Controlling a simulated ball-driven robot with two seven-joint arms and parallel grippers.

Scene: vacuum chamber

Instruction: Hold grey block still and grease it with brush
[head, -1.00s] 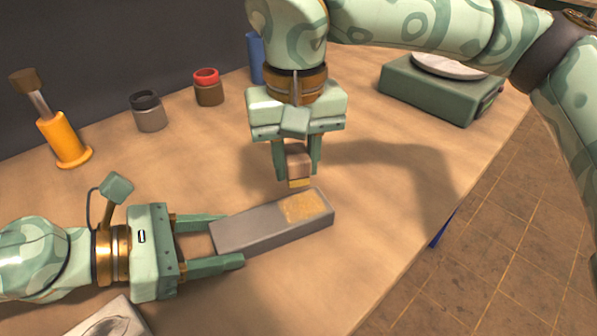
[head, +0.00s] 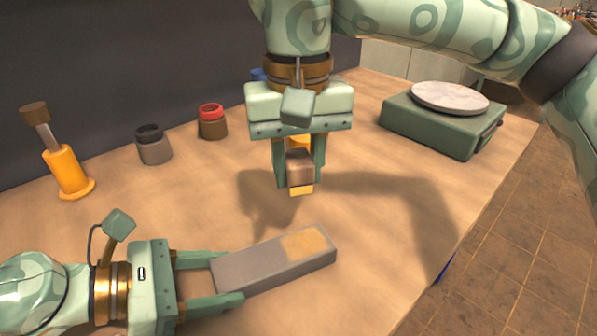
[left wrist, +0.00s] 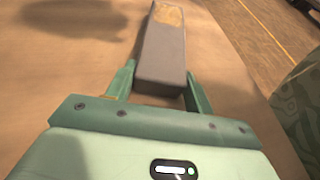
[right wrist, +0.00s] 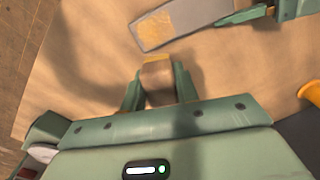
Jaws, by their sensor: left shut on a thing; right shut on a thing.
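The grey block (head: 262,268) lies on the table, long and flat, with a yellowish grease patch (head: 305,243) on its right end. My left gripper (head: 228,279) is shut on the block's left end; the left wrist view shows the block (left wrist: 162,55) between its fingers. My right gripper (head: 299,180) points down and is shut on the brush (head: 300,168), a brown block-shaped handle with a yellow tip. The brush is in the air, above and behind the grey block, not touching it. In the right wrist view the brush (right wrist: 157,80) sits between the fingers.
An orange pump-like cylinder (head: 66,172), a grey jar (head: 153,146) and a red-topped jar (head: 212,122) stand at the back left. A green scale-like box (head: 435,125) with a round pale plate stands at the back right. The table's right edge drops to a tiled floor.

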